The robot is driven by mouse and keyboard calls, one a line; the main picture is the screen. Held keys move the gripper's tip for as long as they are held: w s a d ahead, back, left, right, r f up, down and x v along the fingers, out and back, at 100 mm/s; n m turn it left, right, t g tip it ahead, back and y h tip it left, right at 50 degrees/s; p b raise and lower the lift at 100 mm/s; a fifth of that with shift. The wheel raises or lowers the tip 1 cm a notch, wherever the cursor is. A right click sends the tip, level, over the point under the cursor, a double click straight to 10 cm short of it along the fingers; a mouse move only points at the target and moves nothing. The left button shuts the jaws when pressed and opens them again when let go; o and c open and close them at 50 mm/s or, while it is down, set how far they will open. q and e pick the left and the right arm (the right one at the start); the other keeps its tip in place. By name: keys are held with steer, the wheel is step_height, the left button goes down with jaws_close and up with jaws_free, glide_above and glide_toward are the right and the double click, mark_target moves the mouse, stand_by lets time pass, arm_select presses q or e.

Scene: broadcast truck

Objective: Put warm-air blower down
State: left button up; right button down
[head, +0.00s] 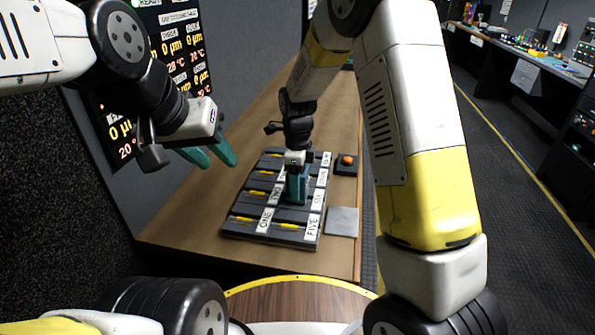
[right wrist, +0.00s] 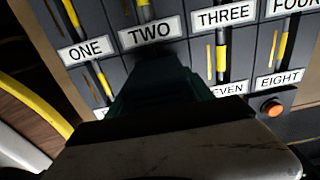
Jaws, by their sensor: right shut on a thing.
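My right gripper (head: 298,190) points down over the dark slotted panel (head: 272,232), beside the FIVE and SIX labels. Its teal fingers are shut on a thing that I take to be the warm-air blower. In the right wrist view the fingers (right wrist: 160,85) and a dark shape between them cover the panel below the TWO label. The held thing's outline is mostly hidden, and I cannot tell whether it touches the panel. My left gripper (head: 212,156) hangs above the bench at the left, its teal fingers apart and empty.
The panel has labelled slots with yellow strips and lies on a brown bench (head: 185,213). A box with an orange button (head: 347,160) and a grey square plate (head: 342,222) are right of it. A dark display (head: 180,50) is on the wall. Bare bench lies left of the panel.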

steer(key=shift+f, duration=0.1)
steer(key=shift+c, duration=2)
jaws_free()
steer(key=shift+f, duration=0.1)
